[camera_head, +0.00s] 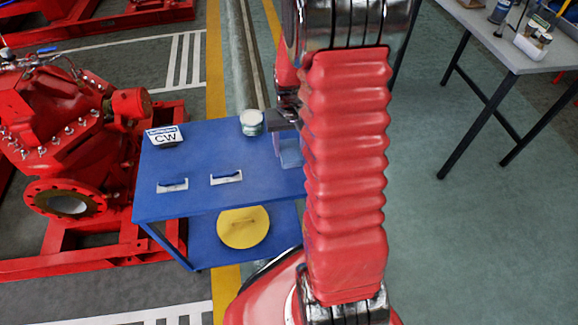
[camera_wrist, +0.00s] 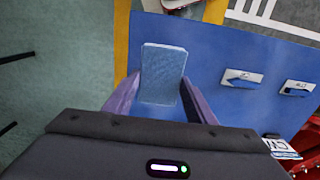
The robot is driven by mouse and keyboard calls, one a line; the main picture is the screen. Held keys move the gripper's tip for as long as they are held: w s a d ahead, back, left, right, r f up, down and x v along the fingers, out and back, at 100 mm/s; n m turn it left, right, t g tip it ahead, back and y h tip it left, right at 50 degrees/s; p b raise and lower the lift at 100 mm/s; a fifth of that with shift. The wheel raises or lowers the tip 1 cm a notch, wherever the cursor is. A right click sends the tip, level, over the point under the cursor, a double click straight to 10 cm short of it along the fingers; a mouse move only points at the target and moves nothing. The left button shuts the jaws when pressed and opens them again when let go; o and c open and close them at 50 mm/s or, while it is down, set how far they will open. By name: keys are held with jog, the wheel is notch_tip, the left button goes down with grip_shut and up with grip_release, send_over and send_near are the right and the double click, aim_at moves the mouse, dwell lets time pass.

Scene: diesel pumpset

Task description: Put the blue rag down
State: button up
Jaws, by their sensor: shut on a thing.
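The blue rag (camera_wrist: 163,72) is a light blue, folded, block-like piece between my fingers in the wrist view. My gripper (camera_wrist: 160,92) is shut on it, with one dark finger on each side. In the head view the rag (camera_head: 290,152) shows partly beside my arm, at the right end of the blue table (camera_head: 205,195). My gripper (camera_head: 281,140) points down there, partly hidden by my arm. I cannot tell whether the rag touches the table top or hangs just above it.
On the table are a white-lidded tin (camera_head: 251,122), a small CW-labelled box (camera_head: 165,136) and two handled plates (camera_head: 172,185) (camera_head: 226,177). A yellow disc (camera_head: 243,228) lies on the lower shelf. A red pump (camera_head: 65,130) stands left.

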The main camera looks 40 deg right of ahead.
aim_at(289, 156)
jog(key=shift+f, duration=2.3)
jog(key=shift+f, duration=1.85)
jog(key=shift+f, duration=0.1)
jog(key=o, duration=0.9)
jog(key=shift+o, duration=0.2)
notch_tip(289, 156, up, 11)
jog(key=shift+r, duration=0.6)
